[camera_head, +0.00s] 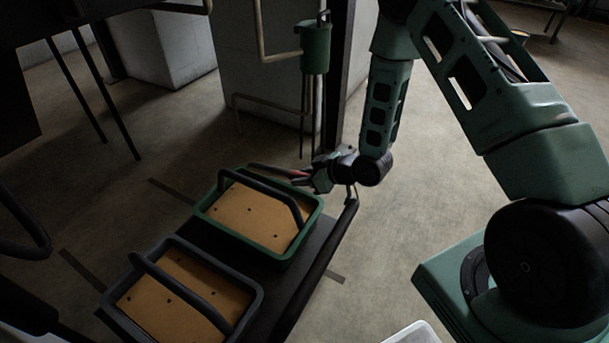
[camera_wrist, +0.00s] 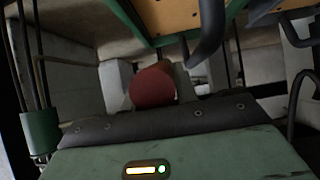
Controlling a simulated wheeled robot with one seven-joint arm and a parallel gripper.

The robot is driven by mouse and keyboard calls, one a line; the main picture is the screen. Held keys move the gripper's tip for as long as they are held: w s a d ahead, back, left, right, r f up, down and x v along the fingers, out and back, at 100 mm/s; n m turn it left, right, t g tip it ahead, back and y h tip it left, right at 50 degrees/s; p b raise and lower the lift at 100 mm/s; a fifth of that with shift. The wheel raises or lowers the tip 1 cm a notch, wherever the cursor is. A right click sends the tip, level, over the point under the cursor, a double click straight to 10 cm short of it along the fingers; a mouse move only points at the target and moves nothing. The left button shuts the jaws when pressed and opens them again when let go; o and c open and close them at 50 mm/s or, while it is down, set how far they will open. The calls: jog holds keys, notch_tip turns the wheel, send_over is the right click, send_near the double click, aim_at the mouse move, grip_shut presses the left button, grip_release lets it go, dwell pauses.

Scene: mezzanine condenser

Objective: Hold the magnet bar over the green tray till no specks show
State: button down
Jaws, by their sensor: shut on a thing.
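The green tray (camera_head: 308,232) stands on a dark low stand, with a tan bed and a dark arched handle. Several small dark specks (camera_head: 249,210) show on its bed. My gripper (camera_head: 314,178) is at the tray's far right corner, shut on the magnet bar (camera_head: 283,172). The bar is dark with some red near the gripper and points left along the tray's far edge. In the wrist view the red round end of the bar (camera_wrist: 153,87) shows beyond my gripper, and part of the tray's bed (camera_wrist: 172,14) shows at the top.
A dark grey tray (camera_head: 257,300) with a similar tan bed, dark dots and handle stands nearer on the same stand. A dark rail (camera_head: 318,265) runs along the stand's right side. A green canister (camera_head: 315,48) hangs by a post behind. Open floor lies to the right.

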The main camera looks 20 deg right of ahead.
jog(key=b, duration=0.6)
send_over(304, 197)
jog(key=s+a, duration=0.2)
jog(key=s, duration=0.2)
jog(key=shift+s+f, duration=0.15)
jog(key=shift+f, duration=4.05)
